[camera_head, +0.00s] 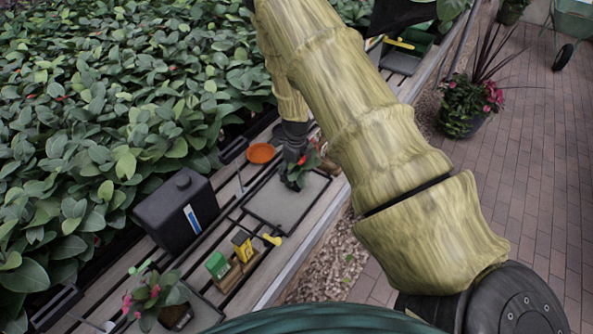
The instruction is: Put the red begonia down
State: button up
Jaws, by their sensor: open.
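The red begonia (293,176), with green leaves and small red blooms, stands at the upper part of a grey, dark-rimmed tray (280,206) on the slatted bench. My gripper (297,158) is right at the plant, coming down from above, with its dark fingers among or beside the leaves. The gripper is open. The pot is mostly hidden by leaves and fingers, so I cannot tell whether the fingers still touch it or how squarely the base rests on the tray.
A black box-like container (172,212) stands left of the tray. An orange saucer (261,153) lies behind it. Green and yellow small boxes (218,265) and a pink-flowered plant (150,297) are at the front. Dense foliage borders the left; brick paving lies right.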

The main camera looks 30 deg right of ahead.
aim_at(296, 173)
notch_tip(296, 173, up, 12)
jog(key=b, duration=0.3)
dwell(0.4)
jog(key=shift+r, duration=0.1)
dwell(1.1)
